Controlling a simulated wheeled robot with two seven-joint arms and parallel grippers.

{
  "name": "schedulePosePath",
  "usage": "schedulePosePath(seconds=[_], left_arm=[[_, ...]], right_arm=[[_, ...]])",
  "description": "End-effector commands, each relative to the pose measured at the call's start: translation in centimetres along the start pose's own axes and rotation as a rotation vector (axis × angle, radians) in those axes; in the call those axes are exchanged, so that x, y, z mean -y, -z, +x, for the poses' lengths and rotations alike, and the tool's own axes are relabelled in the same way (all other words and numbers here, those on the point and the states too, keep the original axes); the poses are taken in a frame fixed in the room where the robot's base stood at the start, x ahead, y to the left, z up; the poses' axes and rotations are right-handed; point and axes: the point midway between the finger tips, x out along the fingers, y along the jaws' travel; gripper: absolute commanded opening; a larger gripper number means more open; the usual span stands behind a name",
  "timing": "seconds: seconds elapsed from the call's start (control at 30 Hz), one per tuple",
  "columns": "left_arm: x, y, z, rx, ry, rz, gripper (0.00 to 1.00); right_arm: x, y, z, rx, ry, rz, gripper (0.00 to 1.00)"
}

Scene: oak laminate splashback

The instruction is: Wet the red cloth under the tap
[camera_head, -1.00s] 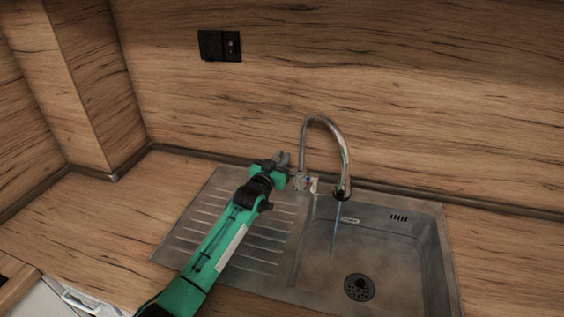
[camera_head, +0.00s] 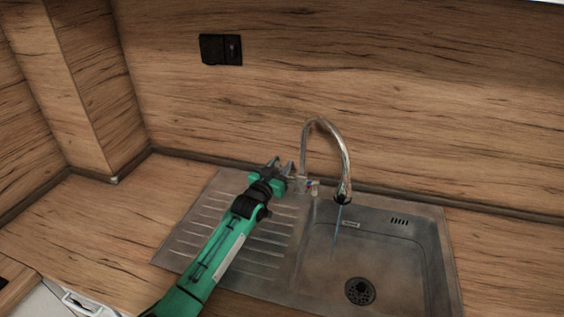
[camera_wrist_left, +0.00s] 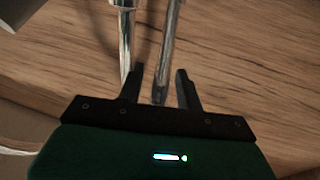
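The chrome tap (camera_head: 345,160) arches over the sink, and a thin bluish stream of water (camera_head: 335,235) falls from its spout. My left gripper (camera_head: 280,165) is beside the tap's base, above the back of the drainer, with its fingers spread. In the left wrist view my left gripper (camera_wrist_left: 159,70) has a slim chrome rod (camera_wrist_left: 165,55), perhaps the tap's lever, between its open fingers; I cannot tell whether they touch it. The red cloth is not in view. My right gripper is not in view.
The steel sink basin (camera_head: 405,255) is empty, with a round drain (camera_head: 360,291). The ribbed drainer (camera_head: 190,243) lies under my left arm. The wooden counter (camera_head: 105,220) is clear on the left. A black socket (camera_head: 221,49) is on the splashback. A white handled item (camera_head: 85,304) shows at bottom left.

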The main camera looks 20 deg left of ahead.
Motion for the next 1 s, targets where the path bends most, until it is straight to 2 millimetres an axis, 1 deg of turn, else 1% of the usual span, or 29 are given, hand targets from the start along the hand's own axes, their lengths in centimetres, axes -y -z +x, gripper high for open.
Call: schedulePosePath(seconds=[0.03, 0.1, 0.3, 0.4, 0.57, 0.83, 0.97, 1.0], left_arm=[[0.0, 0.3, -0.7, 0.002, 0.0, 0.0, 0.36], [0.0, 0.4, -1.7, 0.003, 0.0, 0.0, 0.36], [0.1, 0.3, -4.4, 0.002, 0.001, 0.0, 0.36], [0.0, 0.2, -5.4, 0.001, 0.0, 0.0, 0.36], [0.0, 0.1, -6.2, 0.0, 0.0, 0.0, 0.36], [0.0, 0.1, -6.3, -0.001, 0.0, 0.001, 0.36], [0.1, 0.2, -6.2, -0.005, -0.003, -0.004, 0.1], [0.2, 0.3, -6.2, -0.008, -0.006, -0.009, 0.02]], right_arm=[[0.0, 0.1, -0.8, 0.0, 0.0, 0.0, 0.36], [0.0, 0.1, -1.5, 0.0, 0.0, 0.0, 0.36], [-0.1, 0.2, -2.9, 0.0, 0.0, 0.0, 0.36], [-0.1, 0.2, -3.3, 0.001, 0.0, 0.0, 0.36], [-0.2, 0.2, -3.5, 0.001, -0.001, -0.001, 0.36], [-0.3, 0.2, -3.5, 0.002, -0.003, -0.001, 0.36], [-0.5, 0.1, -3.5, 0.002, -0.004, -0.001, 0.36], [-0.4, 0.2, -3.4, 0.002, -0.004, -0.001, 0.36]])
